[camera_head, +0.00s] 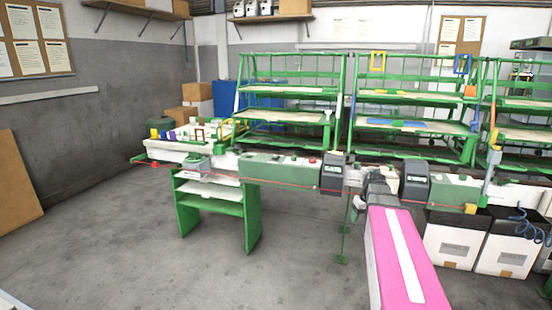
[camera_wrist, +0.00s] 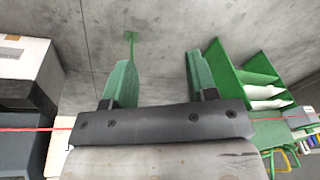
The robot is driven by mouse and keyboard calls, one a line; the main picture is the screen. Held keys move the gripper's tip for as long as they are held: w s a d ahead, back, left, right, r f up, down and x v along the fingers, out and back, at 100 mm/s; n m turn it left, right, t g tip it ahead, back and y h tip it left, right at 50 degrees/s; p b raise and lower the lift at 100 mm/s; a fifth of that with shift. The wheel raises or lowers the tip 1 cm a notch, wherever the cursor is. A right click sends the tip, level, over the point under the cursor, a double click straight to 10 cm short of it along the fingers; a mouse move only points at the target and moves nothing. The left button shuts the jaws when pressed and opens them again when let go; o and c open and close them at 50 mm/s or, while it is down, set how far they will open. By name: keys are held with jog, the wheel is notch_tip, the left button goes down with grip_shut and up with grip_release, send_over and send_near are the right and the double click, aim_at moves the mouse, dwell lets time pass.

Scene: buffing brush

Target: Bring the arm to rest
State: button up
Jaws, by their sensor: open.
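My gripper (camera_wrist: 162,75) shows in the wrist view with its two green fingers wide apart. Only grey floor (camera_wrist: 160,55) shows between them, and the gripper holds nothing. Nothing is seen touching the fingers. In the head view I cannot make out the fingers. My arm's dark wrist part is near the workbench line, right of the middle.
A green-and-white workbench line (camera_head: 275,168) with a red cord (camera_head: 290,186) runs across. Green racks (camera_head: 340,105) stand behind it. A green stand (camera_head: 252,215) is at left, and white boxes (camera_head: 450,243) are at right. The floor (camera_head: 110,240) at front left is clear.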

jog(key=s+a+f+m+g+h, duration=0.1)
jog(key=s+a+f+m, duration=0.1)
jog(key=s+a+f, duration=1.1)
jog(key=s+a, duration=0.2)
jog(key=shift+a+f+g, duration=0.3)
jog(key=shift+a, duration=0.05)
jog(key=shift+s, duration=0.1)
dwell(1.6)
